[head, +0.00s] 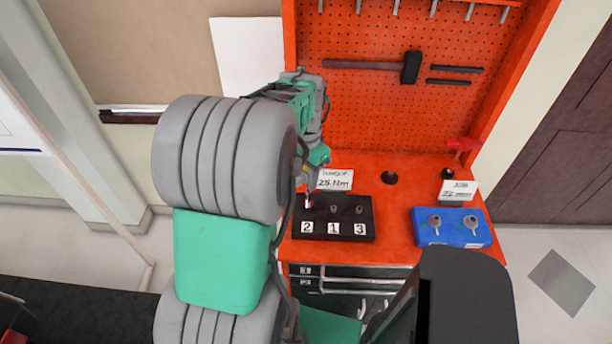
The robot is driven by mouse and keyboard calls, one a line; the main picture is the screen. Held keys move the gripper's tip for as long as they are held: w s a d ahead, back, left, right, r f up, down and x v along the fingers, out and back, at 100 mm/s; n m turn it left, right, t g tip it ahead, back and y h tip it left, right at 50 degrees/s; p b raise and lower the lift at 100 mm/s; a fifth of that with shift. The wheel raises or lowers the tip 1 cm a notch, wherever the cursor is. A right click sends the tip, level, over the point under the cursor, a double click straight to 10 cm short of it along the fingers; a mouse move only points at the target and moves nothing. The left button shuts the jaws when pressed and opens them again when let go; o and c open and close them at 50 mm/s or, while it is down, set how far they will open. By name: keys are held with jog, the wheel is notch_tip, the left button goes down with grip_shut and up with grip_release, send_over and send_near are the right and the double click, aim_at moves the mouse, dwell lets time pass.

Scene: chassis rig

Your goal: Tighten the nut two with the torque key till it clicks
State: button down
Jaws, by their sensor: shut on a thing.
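A black block (333,230) on the orange bench carries three posts above labels reading 2, 1, 3 from left to right. Nut two is at the left post, above label 2; a small silvery tool tip (308,201) stands there and hides it. My gripper (313,178) is just above that post, shut on a tool that I take for the torque key. My arm and the card hide most of the tool, and I cannot tell whether its tip is seated on the nut. A white card (335,180) reading 25 Nm stands behind the block.
A blue block (451,228) with two grey pieces sits at the right, behind it a 22 mm card (459,190) and a red-handled tool (462,147). A dark round holder (389,178) looks empty. An orange pegboard (400,100) with a hammer (410,67) rises behind.

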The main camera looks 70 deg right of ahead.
jog(key=shift+r, duration=0.1)
dwell(0.3)
jog(key=shift+r+p, duration=1.75)
jog(key=shift+r, duration=0.7)
